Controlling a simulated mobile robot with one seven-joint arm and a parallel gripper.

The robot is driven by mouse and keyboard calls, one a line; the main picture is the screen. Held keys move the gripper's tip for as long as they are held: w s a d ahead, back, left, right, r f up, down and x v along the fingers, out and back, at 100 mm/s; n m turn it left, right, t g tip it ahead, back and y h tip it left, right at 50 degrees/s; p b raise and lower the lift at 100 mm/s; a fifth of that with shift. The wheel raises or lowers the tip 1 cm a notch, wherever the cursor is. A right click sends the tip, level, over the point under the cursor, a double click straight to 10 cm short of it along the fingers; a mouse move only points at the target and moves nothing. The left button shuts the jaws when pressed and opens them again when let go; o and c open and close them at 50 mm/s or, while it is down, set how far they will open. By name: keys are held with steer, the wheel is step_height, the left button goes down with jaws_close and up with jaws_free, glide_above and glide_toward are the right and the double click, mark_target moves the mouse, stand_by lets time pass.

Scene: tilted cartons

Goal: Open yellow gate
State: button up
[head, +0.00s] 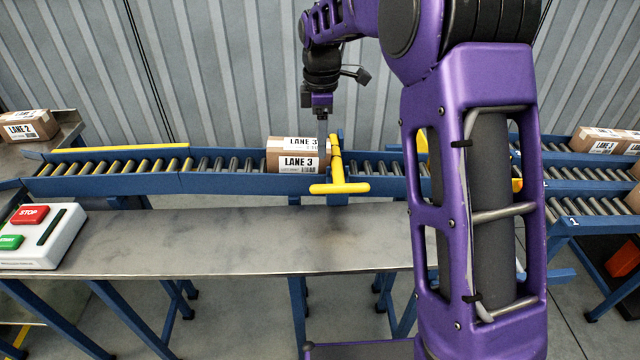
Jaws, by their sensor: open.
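The yellow gate (337,163) is a bar lying across the blue roller conveyor (227,185), with a yellow T-shaped handle (340,188) at its near end, over the conveyor's front rail. A brown carton marked LANE 3 (290,155) sits on the rollers just left of the gate. My gripper (322,118) points down above the conveyor, near the carton's right side and the gate's far end. It is open, with no object seen in it. Its fingertips are small and partly unclear, so I cannot tell if they touch anything.
A control box (40,235) with red STOP and green buttons sits left on the grey steel table (250,240). A LANE 2 carton (28,125) stands far left. More cartons (602,142) sit on the right lanes. My purple arm hides the conveyor right of the gate.

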mark_target(321, 185)
step_height(321, 185, down, 13)
steer(key=shift+r+b, duration=0.1)
steer(key=shift+b, duration=0.8)
jaws_close()
stand_by(0.8)
